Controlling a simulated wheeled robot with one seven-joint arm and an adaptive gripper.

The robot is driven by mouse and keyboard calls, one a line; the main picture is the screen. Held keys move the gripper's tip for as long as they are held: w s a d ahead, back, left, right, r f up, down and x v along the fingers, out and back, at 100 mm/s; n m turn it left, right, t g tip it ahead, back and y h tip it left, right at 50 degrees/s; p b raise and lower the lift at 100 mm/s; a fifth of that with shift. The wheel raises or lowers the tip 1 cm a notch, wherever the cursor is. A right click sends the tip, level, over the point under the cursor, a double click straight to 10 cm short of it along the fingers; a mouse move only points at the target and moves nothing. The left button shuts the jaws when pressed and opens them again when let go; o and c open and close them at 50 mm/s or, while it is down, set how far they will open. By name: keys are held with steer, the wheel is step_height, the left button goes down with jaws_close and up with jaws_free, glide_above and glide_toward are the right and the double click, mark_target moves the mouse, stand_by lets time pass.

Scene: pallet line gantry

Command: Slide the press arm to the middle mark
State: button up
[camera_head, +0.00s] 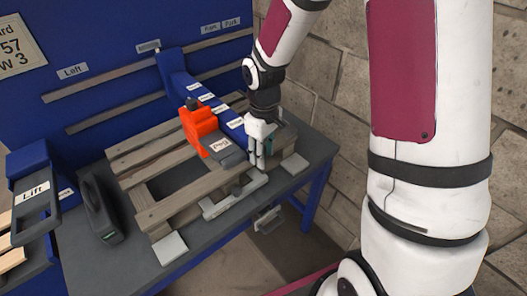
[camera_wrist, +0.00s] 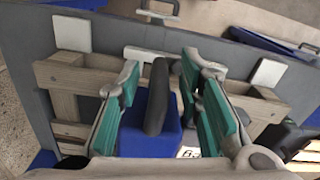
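A blue beam (camera_head: 207,93) with several small white labels along it runs over a wooden pallet (camera_head: 158,211); I cannot read which label is the middle mark. In the wrist view a dark bar handle (camera_wrist: 157,98) stands on a blue block (camera_wrist: 150,137), which seems to be the beam's near end. My gripper (camera_head: 259,160) is at that end, over the pallet's right part. In the wrist view my gripper (camera_wrist: 158,88) is open, with one teal-padded finger on each side of the handle and gaps visible. In the head view my gripper hides the handle.
A dark handled tool (camera_head: 100,208) lies on the grey table (camera_head: 84,260). A "Lift" panel (camera_head: 36,205) stands far left. A stone wall is on the right.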

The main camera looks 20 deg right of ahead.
jaws_close()
steer(key=shift+d, duration=0.1)
steer(key=shift+w+d, duration=0.25)
steer(key=shift+d, duration=0.3)
jaws_free()
steer(key=shift+a, duration=0.1)
steer(key=shift+s, duration=0.1)
step_height(320, 180, up, 12)
